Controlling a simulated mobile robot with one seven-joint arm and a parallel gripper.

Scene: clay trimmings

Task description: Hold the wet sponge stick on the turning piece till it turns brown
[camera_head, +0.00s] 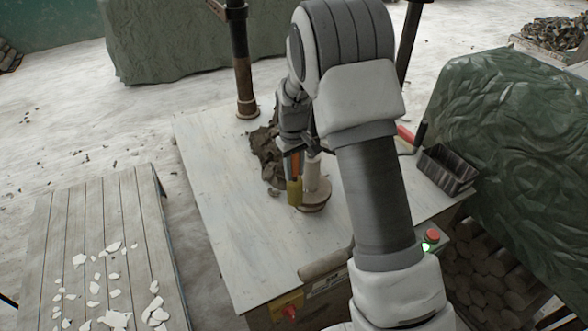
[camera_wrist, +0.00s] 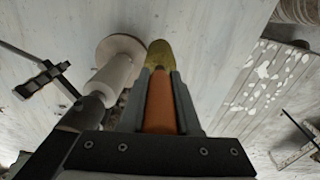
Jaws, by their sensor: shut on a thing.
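The sponge stick has an orange handle (camera_wrist: 160,108) and a yellow-olive sponge end (camera_head: 295,191), which also shows in the wrist view (camera_wrist: 159,53). My gripper (camera_wrist: 161,88) is shut on the handle, with the sponge pointing down in the head view. The turning piece (camera_head: 312,173) is a pale, off-white upright cylinder on a round brownish wheel head (camera_head: 314,205). It also shows in the wrist view (camera_wrist: 118,72), with no brown on its visible side. The sponge is close beside the piece; I cannot tell whether they touch. Whether the piece is spinning does not show.
Dark clay trimmings (camera_head: 265,152) lie behind the piece on the pale table (camera_head: 230,225). A black tray (camera_head: 447,168) is at the right. A red button with a green light (camera_head: 431,236) is at the front right. White shards lie on a slatted bench (camera_head: 107,245).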

